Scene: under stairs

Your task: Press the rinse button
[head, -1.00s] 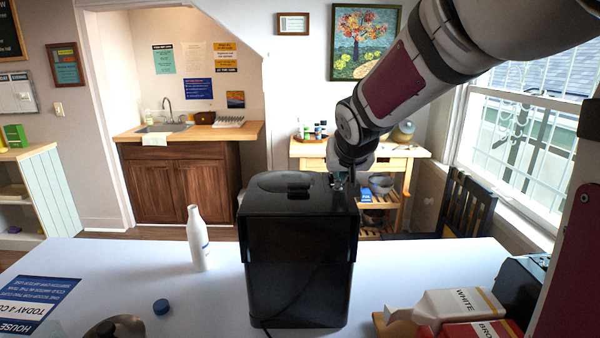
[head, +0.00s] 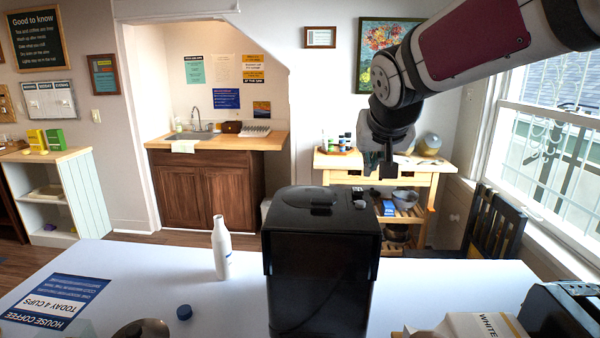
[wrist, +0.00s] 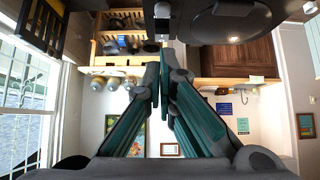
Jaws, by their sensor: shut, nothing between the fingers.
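A black coffee machine (head: 318,265) stands on the white table. Small grey buttons (head: 359,199) sit at the right edge of its top; no label is readable, so I cannot tell which is the rinse button. My gripper (head: 379,172) is shut and empty, above and slightly right of these buttons, with a gap between. In the wrist view my gripper's fingers (wrist: 158,68) meet near the centre. The machine's dark top (wrist: 228,22) is at the upper edge there, with light grey buttons (wrist: 162,12) just beyond the fingertips.
A carton (head: 478,326) and a black box (head: 565,310) are at the front right. A dark chair (head: 492,225) stands behind the table's right side.

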